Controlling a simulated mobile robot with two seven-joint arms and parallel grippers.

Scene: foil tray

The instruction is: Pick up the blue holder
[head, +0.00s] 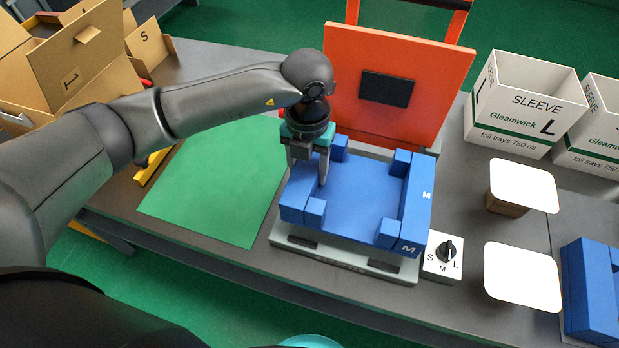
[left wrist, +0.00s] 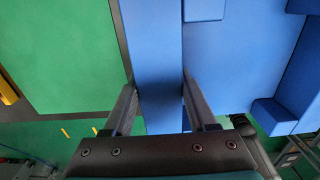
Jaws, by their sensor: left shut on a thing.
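The blue holder (head: 360,205) is an open frame with raised walls and corner blocks, marked M on its right side. It sits on a pale grey base (head: 345,258) on the table. My left gripper (head: 308,178) reaches down at the holder's left side. It is shut on the left wall of the holder. In the left wrist view the two fingers (left wrist: 157,95) lie on either side of that blue wall (left wrist: 155,50). I cannot tell whether the holder is lifted off the base. My right gripper is not in view.
A green mat (head: 215,180) lies left of the holder. An orange panel (head: 392,85) stands behind it. A white S-M-L dial box (head: 442,262), white-topped blocks (head: 522,275), another blue holder (head: 592,290), SLEEVE cartons (head: 520,105) and cardboard boxes (head: 85,55) surround it.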

